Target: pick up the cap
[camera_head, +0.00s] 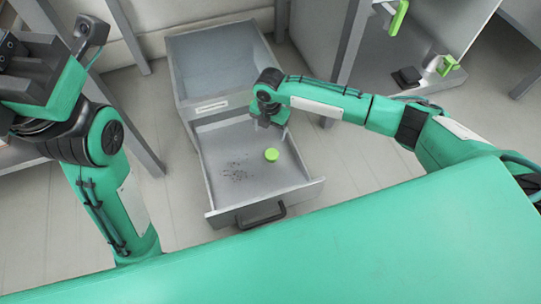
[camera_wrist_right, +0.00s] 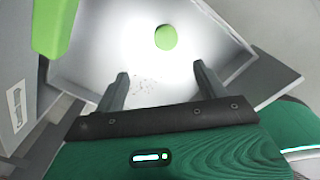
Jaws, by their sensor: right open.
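The cap (camera_head: 271,155) is a small, round, light green piece. It lies on the floor of the open grey drawer (camera_head: 306,191), right of its middle. It also shows in the right wrist view (camera_wrist_right: 166,37), beyond the fingertips and apart from them. My right gripper (camera_head: 270,122) is over the back part of the drawer, above and behind the cap. In the right wrist view its two fingers (camera_wrist_right: 161,72) are spread, with nothing between them. My left arm is at the left, and its fingers cannot be made out.
Dark specks (camera_head: 235,171) are scattered on the drawer floor left of the cap. The drawer walls surround the cap. A blurred light green piece (camera_wrist_right: 52,25) is close at the upper left of the right wrist view.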

